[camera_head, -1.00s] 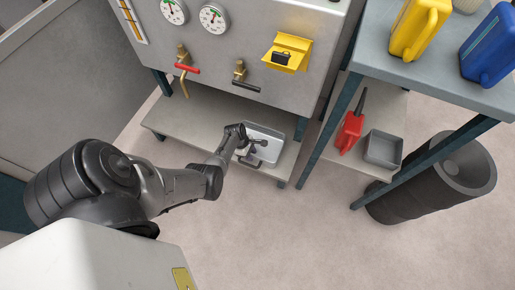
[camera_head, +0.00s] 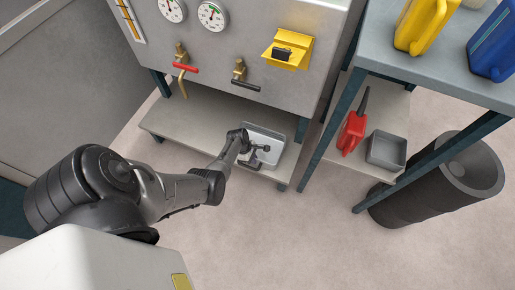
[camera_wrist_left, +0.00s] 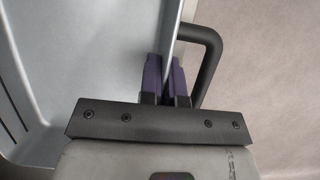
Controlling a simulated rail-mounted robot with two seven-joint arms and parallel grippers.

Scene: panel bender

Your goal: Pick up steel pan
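The steel pan (camera_head: 267,132) is a shallow, light grey rectangular pan on the low shelf under the gauge panel. My left gripper (camera_head: 257,157) reaches down to its near side and hides part of it. In the left wrist view the pan's inside (camera_wrist_left: 85,50) fills the left. The two purple fingers (camera_wrist_left: 166,78) are close together, one on each side of the pan's thin wall, and look shut on it. A dark loop handle (camera_wrist_left: 211,60) stands just right of the fingers. My right gripper is not in view.
The low shelf (camera_head: 195,118) has bare room left of the pan. To the right, a rack holds a red oil can (camera_head: 352,133) and a grey bin (camera_head: 387,150) on its lower shelf. A dark cylinder (camera_head: 437,180) stands beside it. The floor in front is clear.

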